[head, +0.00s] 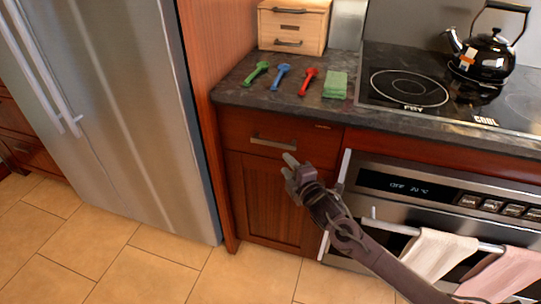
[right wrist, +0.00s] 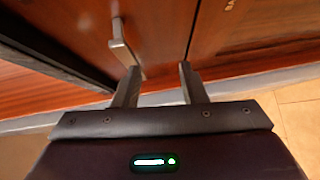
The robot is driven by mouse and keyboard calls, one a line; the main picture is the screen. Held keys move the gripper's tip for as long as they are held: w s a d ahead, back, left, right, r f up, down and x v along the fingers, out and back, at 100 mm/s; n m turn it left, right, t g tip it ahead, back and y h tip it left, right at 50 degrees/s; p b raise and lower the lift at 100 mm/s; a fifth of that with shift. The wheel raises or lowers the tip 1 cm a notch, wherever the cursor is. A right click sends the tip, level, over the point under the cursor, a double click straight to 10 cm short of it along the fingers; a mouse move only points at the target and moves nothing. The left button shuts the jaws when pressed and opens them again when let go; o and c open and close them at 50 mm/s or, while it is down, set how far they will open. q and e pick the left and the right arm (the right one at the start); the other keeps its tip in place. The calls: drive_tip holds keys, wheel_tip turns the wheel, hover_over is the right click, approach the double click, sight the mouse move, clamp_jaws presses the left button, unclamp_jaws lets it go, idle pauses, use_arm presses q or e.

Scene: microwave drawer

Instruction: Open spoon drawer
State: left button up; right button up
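A red-brown wooden drawer (head: 245,127) is shut under the dark counter, with a metal bar handle (head: 273,141) across its front. My right gripper (head: 289,163) is just below and right of this handle in the head view. In the right wrist view, its two fingers (right wrist: 160,78) are apart with nothing between them. The handle (right wrist: 121,45) lies ahead of the left finger there; I cannot tell whether they touch. Green (head: 256,74), blue (head: 281,76) and red (head: 308,81) spoon-like utensils lie on the counter above. My left gripper is not in view.
A small wooden drawer box (head: 293,27) and a green cloth (head: 335,85) are on the counter. A steel fridge (head: 130,110) stands left. The oven (head: 400,185) with towels on its rail is right. A kettle (head: 488,55) sits on the stove. Tiled floor is clear.

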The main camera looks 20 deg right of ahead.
sight(273, 145)
drive_tip(key=shift+n+t+y, duration=0.3)
drive_tip(key=shift+n+y, duration=0.1)
drive_tip(key=shift+n, duration=0.3)
drive_tip(key=w+r, duration=0.1)
drive_tip(key=w, duration=0.1)
drive_tip(key=w+a+r, duration=0.1)
drive_tip(key=w, duration=0.1)
drive_tip(key=w+a+r, duration=0.1)
drive_tip(key=w, duration=0.1)
drive_tip(key=shift+w+a+r+b, duration=0.25)
drive_tip(key=shift+w+r+b, duration=0.05)
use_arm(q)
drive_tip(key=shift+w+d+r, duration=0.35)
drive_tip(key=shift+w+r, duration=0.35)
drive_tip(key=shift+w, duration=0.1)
use_arm(e)
drive_tip(key=shift+w+a, duration=0.1)
drive_tip(key=shift+w, duration=0.55)
clamp_jaws()
